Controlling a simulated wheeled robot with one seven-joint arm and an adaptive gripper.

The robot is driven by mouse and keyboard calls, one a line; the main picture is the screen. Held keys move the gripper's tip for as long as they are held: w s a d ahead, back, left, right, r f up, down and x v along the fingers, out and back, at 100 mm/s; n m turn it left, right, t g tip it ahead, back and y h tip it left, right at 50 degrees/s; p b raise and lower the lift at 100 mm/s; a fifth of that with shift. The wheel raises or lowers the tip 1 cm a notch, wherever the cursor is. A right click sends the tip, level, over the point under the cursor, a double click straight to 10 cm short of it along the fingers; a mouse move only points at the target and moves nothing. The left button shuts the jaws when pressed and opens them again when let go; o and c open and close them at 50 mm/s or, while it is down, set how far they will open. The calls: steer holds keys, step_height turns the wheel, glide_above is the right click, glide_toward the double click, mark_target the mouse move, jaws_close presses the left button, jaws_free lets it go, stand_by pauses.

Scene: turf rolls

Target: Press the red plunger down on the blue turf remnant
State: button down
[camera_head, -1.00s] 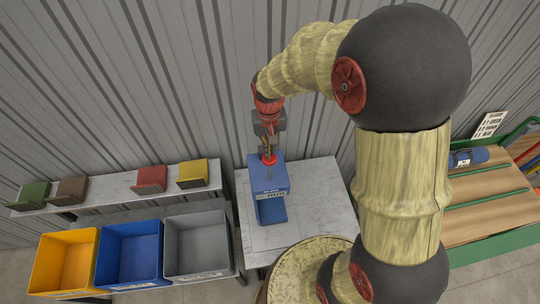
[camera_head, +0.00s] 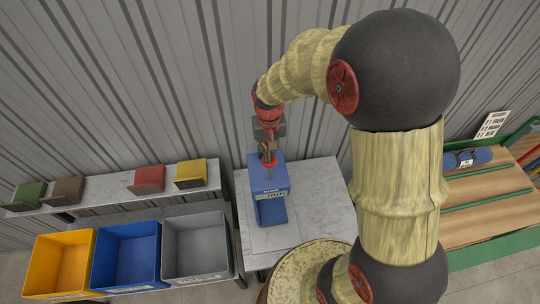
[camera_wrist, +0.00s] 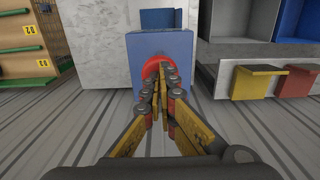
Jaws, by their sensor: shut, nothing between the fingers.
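A blue box-shaped device (camera_head: 268,179) stands on the marble-topped table in the head view. Its lower front part (camera_head: 271,210) is a darker blue; I cannot tell whether this is the turf remnant. The red plunger (camera_head: 269,161) is on top of the device. It also shows in the wrist view as a red rounded shape (camera_wrist: 153,66) against the blue device (camera_wrist: 183,55). My gripper (camera_head: 268,153) is shut and empty, with its fingertips at the plunger. In the wrist view the fingertips (camera_wrist: 160,73) overlap the plunger and hide part of it; contact is unclear.
The marble-topped table (camera_head: 325,200) has free room right of the device. Yellow (camera_head: 60,268), blue (camera_head: 127,258) and grey (camera_head: 196,245) bins stand to the left. A shelf (camera_head: 110,192) behind them holds coloured pieces. Blue rolls (camera_head: 468,158) lie on a green-framed wooden rack (camera_head: 492,200) at right.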

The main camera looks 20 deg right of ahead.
steer(key=shift+f+b, duration=2.15)
steer(key=shift+f, duration=1.2)
step_height(320, 180, up, 15)
steer(key=p, duration=0.9)
steer(key=shift+p, duration=0.4)
steer(key=shift+r, duration=0.1)
